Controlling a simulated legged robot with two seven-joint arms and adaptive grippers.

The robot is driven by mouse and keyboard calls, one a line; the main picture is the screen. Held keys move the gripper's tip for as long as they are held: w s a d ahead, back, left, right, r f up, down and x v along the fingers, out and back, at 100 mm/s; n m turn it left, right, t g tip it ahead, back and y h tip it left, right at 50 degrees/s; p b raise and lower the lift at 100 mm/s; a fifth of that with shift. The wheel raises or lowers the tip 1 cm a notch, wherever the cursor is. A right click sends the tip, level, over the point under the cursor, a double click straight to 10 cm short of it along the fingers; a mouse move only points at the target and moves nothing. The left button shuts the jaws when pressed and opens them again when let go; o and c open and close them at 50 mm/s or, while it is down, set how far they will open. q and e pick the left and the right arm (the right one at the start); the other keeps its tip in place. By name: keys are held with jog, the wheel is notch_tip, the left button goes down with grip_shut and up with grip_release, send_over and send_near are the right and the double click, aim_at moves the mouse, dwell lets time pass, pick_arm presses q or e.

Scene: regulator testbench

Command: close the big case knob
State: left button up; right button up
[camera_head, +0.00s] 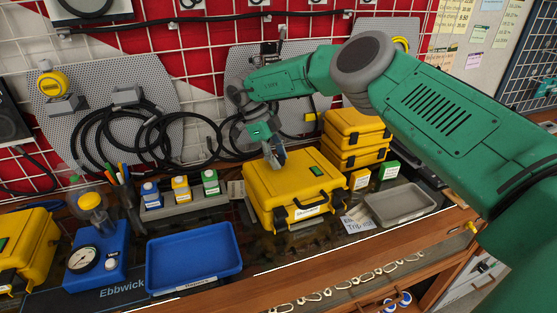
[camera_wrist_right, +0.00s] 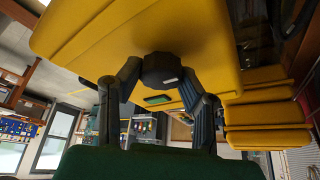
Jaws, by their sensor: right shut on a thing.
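The big yellow case (camera_head: 300,183) stands shut in the middle of the bench, with a black handle and latches on its front. My right gripper (camera_head: 278,158) reaches down to the left part of its lid. In the right wrist view its two fingers close on a black knob (camera_wrist_right: 162,68) against the yellow case (camera_wrist_right: 195,40). In the head view the gripper hides the knob, and its turn position cannot be told. My left gripper is out of view.
A blue tray (camera_head: 195,262) and a blue gauge unit (camera_head: 95,255) stand left of the case. Another yellow case (camera_head: 30,245) is at far left. A grey tray (camera_head: 400,204) and stacked yellow cases (camera_head: 357,135) are to the right. Black cables (camera_head: 125,135) hang behind.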

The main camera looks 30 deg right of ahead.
jog(key=shift+a, duration=0.1)
dwell(0.4)
jog(key=o, duration=1.1)
jog(key=shift+w, duration=0.1)
jog(key=shift+a, duration=0.1)
jog(key=shift+w+v, duration=0.2)
jog(key=shift+v, duration=3.55)
jog(key=shift+f, duration=0.15)
